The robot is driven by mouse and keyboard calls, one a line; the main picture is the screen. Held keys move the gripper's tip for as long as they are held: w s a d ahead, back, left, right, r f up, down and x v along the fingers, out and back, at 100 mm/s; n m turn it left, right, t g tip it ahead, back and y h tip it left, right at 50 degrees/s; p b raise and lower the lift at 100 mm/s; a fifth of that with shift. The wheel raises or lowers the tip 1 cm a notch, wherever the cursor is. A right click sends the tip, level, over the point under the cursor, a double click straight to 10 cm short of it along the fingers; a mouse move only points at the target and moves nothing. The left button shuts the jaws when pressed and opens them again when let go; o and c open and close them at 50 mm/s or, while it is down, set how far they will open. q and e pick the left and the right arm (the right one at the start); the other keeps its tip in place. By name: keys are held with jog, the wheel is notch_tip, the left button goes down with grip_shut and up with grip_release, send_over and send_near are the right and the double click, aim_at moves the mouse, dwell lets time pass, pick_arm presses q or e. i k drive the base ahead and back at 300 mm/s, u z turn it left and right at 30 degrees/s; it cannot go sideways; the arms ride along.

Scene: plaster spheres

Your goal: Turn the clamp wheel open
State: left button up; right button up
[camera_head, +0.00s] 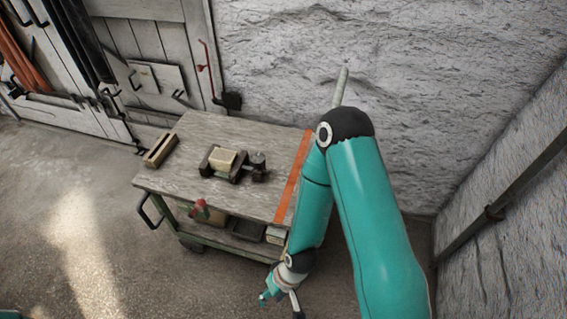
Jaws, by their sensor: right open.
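A small dark clamp (237,172) sits on the cart's wooden top, with a pale block (222,158) in it. A dark round part at the clamp's right end looks like its wheel (257,161); it is too small to tell how far it is turned. My right gripper (279,301) hangs low beside the cart's front right corner, near the bottom edge of the view. It is open, apart from the clamp and lower than the cart top. My left gripper is not in view.
The clamp stands on a wheeled cart (190,150) with an orange strip (293,180) along its right side. A wooden box (160,150) lies at the left. A lower shelf holds dark trays. A rough wall is behind; open floor lies left.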

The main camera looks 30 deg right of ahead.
aim_at(258, 159)
jog(key=u, duration=0.2)
jog(key=i, duration=0.85)
jog(key=z, duration=0.1)
